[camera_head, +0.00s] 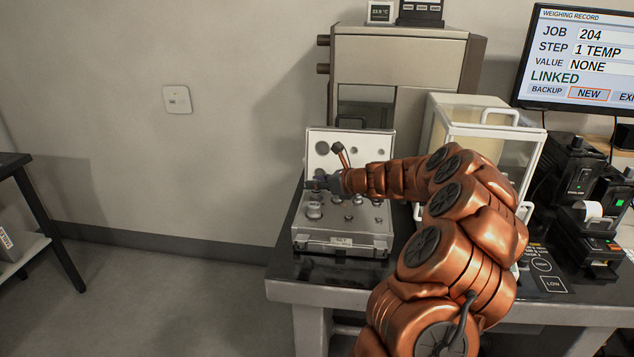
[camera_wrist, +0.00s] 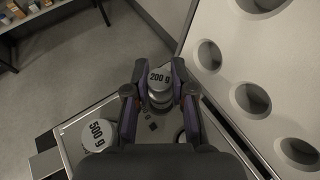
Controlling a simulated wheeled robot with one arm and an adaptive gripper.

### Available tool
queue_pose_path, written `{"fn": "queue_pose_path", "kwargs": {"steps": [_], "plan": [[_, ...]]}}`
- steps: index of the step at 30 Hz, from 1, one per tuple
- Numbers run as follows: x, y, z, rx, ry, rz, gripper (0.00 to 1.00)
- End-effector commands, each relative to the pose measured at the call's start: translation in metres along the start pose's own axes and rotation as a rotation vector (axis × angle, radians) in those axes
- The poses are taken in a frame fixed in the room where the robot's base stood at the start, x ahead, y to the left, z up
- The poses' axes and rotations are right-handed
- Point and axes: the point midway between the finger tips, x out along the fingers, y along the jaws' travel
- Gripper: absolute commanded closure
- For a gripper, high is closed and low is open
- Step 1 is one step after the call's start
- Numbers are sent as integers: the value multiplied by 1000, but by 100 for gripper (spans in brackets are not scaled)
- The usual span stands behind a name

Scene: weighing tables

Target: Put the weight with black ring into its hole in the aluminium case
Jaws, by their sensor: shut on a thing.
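My gripper (camera_wrist: 158,68) is shut on a silvery weight marked 200 g (camera_wrist: 160,82), upright between the two fingers. I cannot make out a black ring on it. In the head view my gripper (camera_head: 322,184) is over the left part of the open aluminium case (camera_head: 342,241); the held weight is too small to tell there. The case's raised lid (camera_head: 374,140) has round recesses, which fill the right of the wrist view. A weight marked 500 g (camera_wrist: 97,133) stands at the left. The wrist and fingers hide part of the case floor.
Several weights stand in the case's left and middle. A glass-sided balance chamber (camera_head: 475,130) stands right of the case, behind my arm. A printer (camera_head: 588,225) and a monitor (camera_head: 580,60) are further right. Open floor lies left of the dark table (camera_head: 285,272).

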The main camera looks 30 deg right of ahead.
Motion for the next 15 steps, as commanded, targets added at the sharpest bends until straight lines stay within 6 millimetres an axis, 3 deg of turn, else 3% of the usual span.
{"fn": "queue_pose_path", "kwargs": {"steps": [15], "plan": [[2, 0, -4, 0, 0, 0, 100]]}}
